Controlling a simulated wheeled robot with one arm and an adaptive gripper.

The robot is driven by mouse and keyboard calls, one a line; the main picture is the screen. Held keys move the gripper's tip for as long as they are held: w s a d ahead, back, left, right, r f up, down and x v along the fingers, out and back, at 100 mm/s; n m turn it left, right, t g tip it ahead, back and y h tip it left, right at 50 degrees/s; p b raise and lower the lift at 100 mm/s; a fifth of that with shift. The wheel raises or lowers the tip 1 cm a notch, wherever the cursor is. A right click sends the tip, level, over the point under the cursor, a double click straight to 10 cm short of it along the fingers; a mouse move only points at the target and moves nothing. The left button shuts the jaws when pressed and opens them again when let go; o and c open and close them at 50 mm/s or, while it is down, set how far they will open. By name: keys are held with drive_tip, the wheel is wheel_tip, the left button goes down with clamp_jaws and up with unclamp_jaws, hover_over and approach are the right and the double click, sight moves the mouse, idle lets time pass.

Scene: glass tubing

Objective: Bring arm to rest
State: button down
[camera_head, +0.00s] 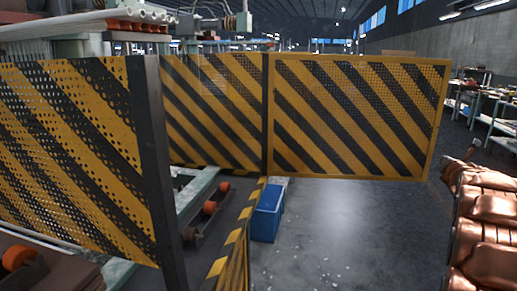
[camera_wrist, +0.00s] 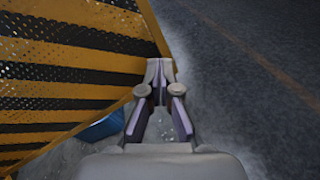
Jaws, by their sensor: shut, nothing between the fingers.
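My gripper (camera_wrist: 160,68) shows in the wrist view, reaching up from the bottom centre. Its two fingers meet at the tips, and it is shut with nothing between them. Floor shows through the gap between the finger bases. Behind it is the edge of a yellow and black striped mesh panel (camera_wrist: 60,75); I cannot tell the distance between them. My gripper does not show in the head view.
Striped mesh fence panels stand at left (camera_head: 85,150) and centre (camera_head: 350,120). A blue box (camera_head: 267,213) sits on the floor by the fence; part shows in the wrist view (camera_wrist: 105,127). Shiny copper-coloured shapes (camera_head: 487,225) fill the right edge. Grey floor (camera_head: 350,235) between is clear.

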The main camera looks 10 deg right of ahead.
drive_tip(key=s+a+f+m+g+y+p, duration=0.1)
drive_tip(key=s+a+m+g+p, duration=0.3)
drive_tip(key=a, duration=0.6)
drive_tip(key=s+a+f+m+g+y+b, duration=0.1)
drive_tip(key=s+a+m+y, duration=0.1)
drive_tip(key=s+a+m, duration=0.6)
drive_tip(key=s+a+f+m+g+y+p, duration=0.1)
drive_tip(key=s+a+m+g+p, duration=0.2)
drive_tip(key=a, duration=1)
drive_tip(key=s+a+f+m+g+y+p, duration=0.1)
drive_tip(key=s+a+m+g+y, duration=0.1)
drive_tip(key=s+a, duration=0.6)
drive_tip(key=s+a+f+m+g+y+p, duration=0.1)
drive_tip(key=s+a+f+m+g, duration=0.1)
drive_tip(key=s+a, duration=0.7)
drive_tip(key=s+a+f+m+g+y+p, duration=0.1)
drive_tip(key=s+a+m, duration=0.5)
drive_tip(key=s, duration=0.8)
drive_tip(key=a+f+g+y, duration=0.1)
drive_tip(key=a+g, duration=0.1)
drive_tip(key=shift+a+f+y, duration=0.25)
drive_tip(key=shift+a+y, duration=0.05)
drive_tip(key=shift+a, duration=0.05)
drive_tip(key=shift+d, duration=0.2)
